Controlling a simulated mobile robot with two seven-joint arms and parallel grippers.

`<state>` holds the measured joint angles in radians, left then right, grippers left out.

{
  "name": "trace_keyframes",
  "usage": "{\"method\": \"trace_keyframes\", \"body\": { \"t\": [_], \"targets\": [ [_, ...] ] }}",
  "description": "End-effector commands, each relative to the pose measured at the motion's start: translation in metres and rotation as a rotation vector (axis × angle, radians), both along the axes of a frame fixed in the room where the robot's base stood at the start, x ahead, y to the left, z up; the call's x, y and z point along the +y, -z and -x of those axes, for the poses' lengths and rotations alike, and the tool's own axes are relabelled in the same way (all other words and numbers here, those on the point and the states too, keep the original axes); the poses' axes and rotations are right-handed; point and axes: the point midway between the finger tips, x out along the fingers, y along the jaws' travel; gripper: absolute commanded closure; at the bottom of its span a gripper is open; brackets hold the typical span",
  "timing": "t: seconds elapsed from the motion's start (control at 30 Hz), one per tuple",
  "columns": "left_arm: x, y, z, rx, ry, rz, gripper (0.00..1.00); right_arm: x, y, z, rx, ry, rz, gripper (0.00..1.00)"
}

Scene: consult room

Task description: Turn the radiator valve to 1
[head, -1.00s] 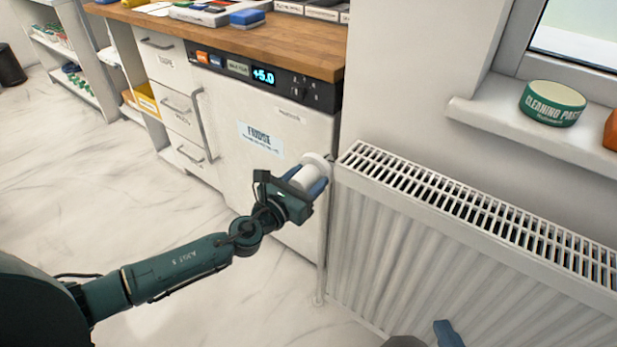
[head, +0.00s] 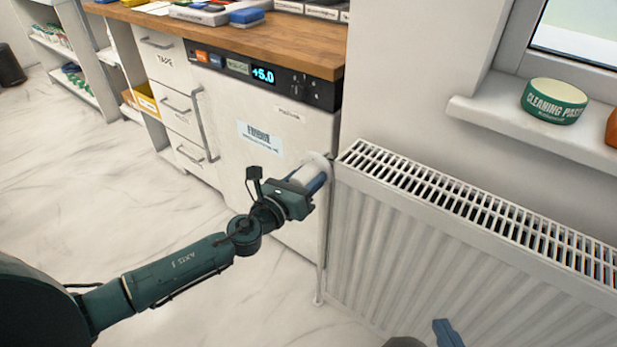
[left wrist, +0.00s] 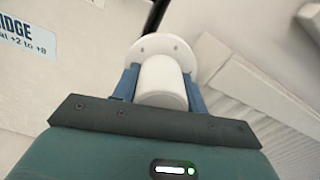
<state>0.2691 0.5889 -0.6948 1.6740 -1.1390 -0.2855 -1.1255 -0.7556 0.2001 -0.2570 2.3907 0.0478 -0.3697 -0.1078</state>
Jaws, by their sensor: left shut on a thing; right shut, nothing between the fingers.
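The white radiator valve (head: 305,177) sits at the near left end of the white radiator (head: 430,246). My left gripper (head: 316,180) is shut on the valve knob, with its blue fingers on either side. In the left wrist view the valve's round white head (left wrist: 161,80) lies between the two fingers (left wrist: 161,88), with a wider white disc behind it. No number on the valve can be read. My right gripper (head: 446,335) shows only in part at the bottom edge of the head view, low in front of the radiator and away from the valve.
A fridge (head: 280,140) with a +5.0 display stands left of the valve, under a wooden worktop (head: 240,42). A tub of cleaning paste (head: 553,101) stands on the windowsill (head: 490,113) above the radiator.

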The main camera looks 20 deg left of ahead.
Motion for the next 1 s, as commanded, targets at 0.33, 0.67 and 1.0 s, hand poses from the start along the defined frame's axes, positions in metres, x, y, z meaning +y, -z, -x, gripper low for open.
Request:
{"method": "trace_keyframes", "body": {
  "t": [0.33,0.67,1.0],
  "targets": [
    [-0.0012,0.0004,0.0009,0.113,0.0,0.311,0.8,0.003,0.0033,-0.0014,0.001,-0.012,0.009,1.0],
    [-0.0019,-0.0004,0.0011,0.208,0.0,0.567,0.8,0.0029,0.0006,-0.001,-0.001,-0.011,0.005,1.0],
    [-0.0019,-0.0008,0.001,0.262,0.001,0.717,0.8,-0.0009,-0.0006,0.001,0.002,0.0,0.001,1.0]
  ]
}}
